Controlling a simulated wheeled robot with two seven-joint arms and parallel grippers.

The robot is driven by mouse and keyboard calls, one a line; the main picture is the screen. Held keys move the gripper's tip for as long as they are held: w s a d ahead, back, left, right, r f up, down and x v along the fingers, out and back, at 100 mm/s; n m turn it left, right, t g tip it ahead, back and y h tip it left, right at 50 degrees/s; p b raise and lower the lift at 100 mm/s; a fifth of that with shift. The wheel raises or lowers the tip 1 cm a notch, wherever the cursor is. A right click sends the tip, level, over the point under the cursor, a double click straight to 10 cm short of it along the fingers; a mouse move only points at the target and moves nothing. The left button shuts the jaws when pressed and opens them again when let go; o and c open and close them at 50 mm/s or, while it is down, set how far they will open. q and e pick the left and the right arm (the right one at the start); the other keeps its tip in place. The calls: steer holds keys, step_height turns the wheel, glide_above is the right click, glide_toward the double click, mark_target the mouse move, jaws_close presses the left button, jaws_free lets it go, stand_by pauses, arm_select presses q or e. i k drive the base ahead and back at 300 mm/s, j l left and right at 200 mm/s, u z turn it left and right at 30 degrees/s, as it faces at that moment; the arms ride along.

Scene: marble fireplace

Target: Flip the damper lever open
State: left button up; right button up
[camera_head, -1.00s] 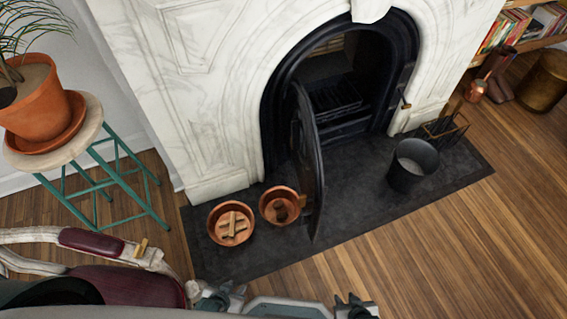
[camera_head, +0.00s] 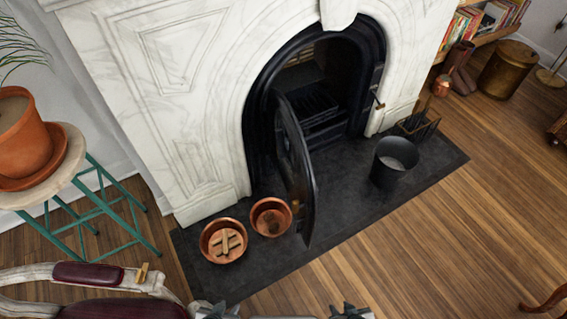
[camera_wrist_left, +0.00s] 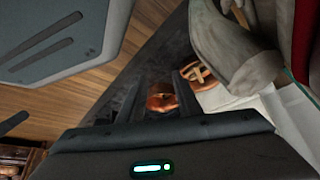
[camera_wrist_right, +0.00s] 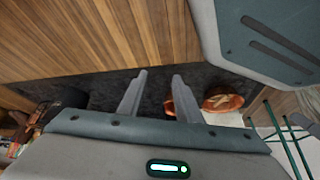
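The black arched fireplace (camera_head: 258,95) is set in a white marble surround. Its tall black door (camera_head: 296,165) stands swung open toward me. A small brass-tipped lever (camera_head: 378,104) sticks out at the right side of the arch; I cannot tell for sure whether it is the damper lever. My left gripper (camera_head: 216,312) and right gripper (camera_head: 350,312) show only at the bottom edge of the head view, well short of the fireplace. In the left wrist view the left fingers (camera_wrist_left: 158,98) are apart and empty. In the right wrist view the right fingers (camera_wrist_right: 158,95) are also apart and empty.
Two copper pots (camera_head: 223,240) sit on the dark hearth (camera_head: 345,205) left of the door. A black bucket (camera_head: 393,162) and a small rack (camera_head: 417,125) stand at right. An armchair (camera_head: 90,285) and a plant stool (camera_head: 60,180) are at left.

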mark_target(380, 105)
steer(key=i+l+u, duration=0.35)
steer(key=l+u, duration=0.15)
steer(key=l, duration=0.7)
steer(key=i+l+u, duration=0.15)
steer(key=l+u, duration=0.3)
steer(key=l, duration=0.8)
steer(key=k+l+u, duration=0.1)
steer(key=l+u, duration=0.4)
steer(key=l, duration=0.75)
